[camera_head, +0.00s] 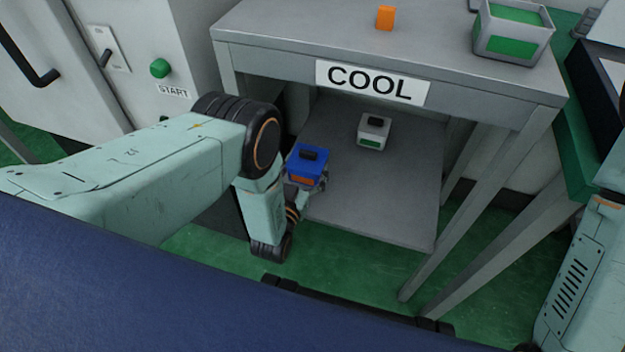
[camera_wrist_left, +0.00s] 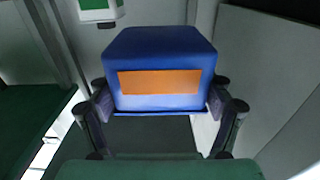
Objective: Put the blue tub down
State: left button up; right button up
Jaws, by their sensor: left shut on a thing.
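In the head view my left gripper (camera_head: 308,190) is partly hidden behind my own arm. The tub is at the left edge of the lower shelf (camera_head: 400,190) under the COOL sign. I cannot tell whether it touches the shelf. My right gripper does not show.
A white tub with a green label (camera_head: 374,131) stands on the lower shelf to the right and farther back. The COOL table (camera_head: 300,38) overhangs the shelf, with legs at its corners. An orange block (camera_head: 385,18) and a grey bin (camera_head: 512,30) stand on top. The shelf's front right is clear.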

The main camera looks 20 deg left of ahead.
aim_at(303, 184)
pick_arm(q)
jog(key=shift+f+b, duration=1.1)
jog(key=shift+f, duration=0.85)
jog(key=shift+f, duration=0.2)
jog(key=o, duration=1.8)
jog(key=shift+c, duration=0.2)
jog(key=shift+r, duration=0.2)
jog(key=s+p, duration=0.4)
jog(key=s, duration=0.8)
jog(key=shift+a, duration=0.2)
